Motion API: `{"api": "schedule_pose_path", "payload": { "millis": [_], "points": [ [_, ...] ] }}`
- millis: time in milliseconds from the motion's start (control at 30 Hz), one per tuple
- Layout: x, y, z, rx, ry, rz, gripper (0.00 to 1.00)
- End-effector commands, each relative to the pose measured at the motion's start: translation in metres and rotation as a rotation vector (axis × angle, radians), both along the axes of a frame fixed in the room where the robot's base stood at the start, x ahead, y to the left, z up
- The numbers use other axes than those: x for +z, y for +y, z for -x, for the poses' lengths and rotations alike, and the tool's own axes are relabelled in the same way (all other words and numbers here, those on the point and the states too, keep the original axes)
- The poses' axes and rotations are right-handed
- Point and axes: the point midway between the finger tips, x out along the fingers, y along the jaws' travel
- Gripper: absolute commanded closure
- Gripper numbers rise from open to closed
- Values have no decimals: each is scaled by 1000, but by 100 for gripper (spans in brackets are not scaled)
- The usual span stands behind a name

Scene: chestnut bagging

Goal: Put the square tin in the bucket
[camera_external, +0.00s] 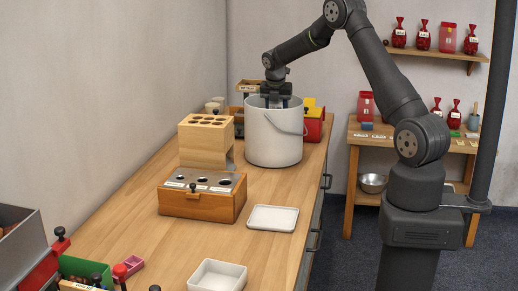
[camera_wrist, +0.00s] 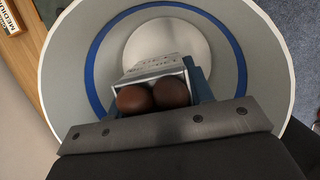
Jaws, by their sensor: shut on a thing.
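The bucket (camera_external: 273,140) is white with a wire handle and stands upright on the far part of the bench. My gripper (camera_external: 276,98) points down at the bucket's mouth, its fingers partly hidden by the rim. In the wrist view, my gripper (camera_wrist: 160,92) is shut on the square tin (camera_wrist: 152,70), a small silvery box with dark brown chestnuts showing in its open end. The tin is over the inside of the bucket, whose pale wall (camera_wrist: 70,62) and blue ring surround it. I cannot tell how far the tin is from the bucket's floor.
A light wooden block with holes (camera_external: 206,140) stands left of the bucket, and a red box (camera_external: 313,124) right behind it. Nearer are a wooden box with a grey holed top (camera_external: 203,197), a flat white tray (camera_external: 273,218) and a white dish (camera_external: 217,276). The bench's middle right is partly clear.

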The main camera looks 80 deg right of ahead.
Motion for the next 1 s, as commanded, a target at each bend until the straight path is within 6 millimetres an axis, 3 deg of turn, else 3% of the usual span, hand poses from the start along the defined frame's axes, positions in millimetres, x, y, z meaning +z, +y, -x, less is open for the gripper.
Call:
{"api": "schedule_pose_path", "payload": {
  "millis": [33,100,367,533,900,1000],
  "points": [
    [-16,0,0,1,2,-3,78],
    [-29,0,0,1,1,-1,78],
    [-63,0,0,0,2,-1,78],
    [-94,0,0,0,1,-1,78],
    [-138,0,0,0,0,-1,78],
    [-142,0,0,-1,-1,1,78]
  ]
}}
